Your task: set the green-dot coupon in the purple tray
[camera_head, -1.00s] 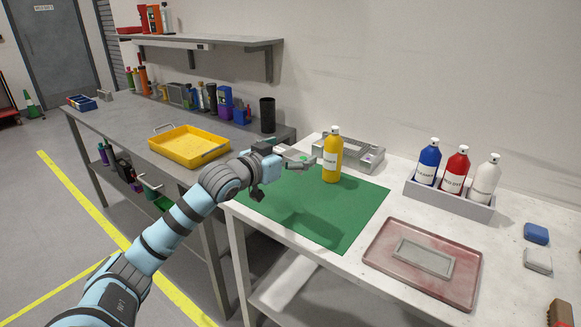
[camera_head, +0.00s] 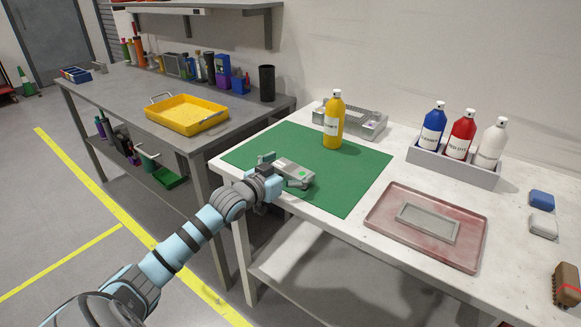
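The grey coupon (camera_head: 291,169) with a green dot on its top is between the fingers of my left gripper (camera_head: 282,172). The gripper looks shut on it, over the green mat (camera_head: 335,190); I cannot tell whether the coupon touches the mat. No clearly purple tray shows. A dull reddish-pink tray (camera_head: 385,228) lies on the white table to the right, with a grey rectangular frame (camera_head: 428,223) in it. My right gripper is not in view.
A yellow bottle (camera_head: 333,125) stands at the mat's back edge, before a grey fixture (camera_head: 365,122). A grey holder (camera_head: 452,169) carries blue, red and white bottles. A yellow tray (camera_head: 187,115) sits on the grey bench. The mat's right part is clear.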

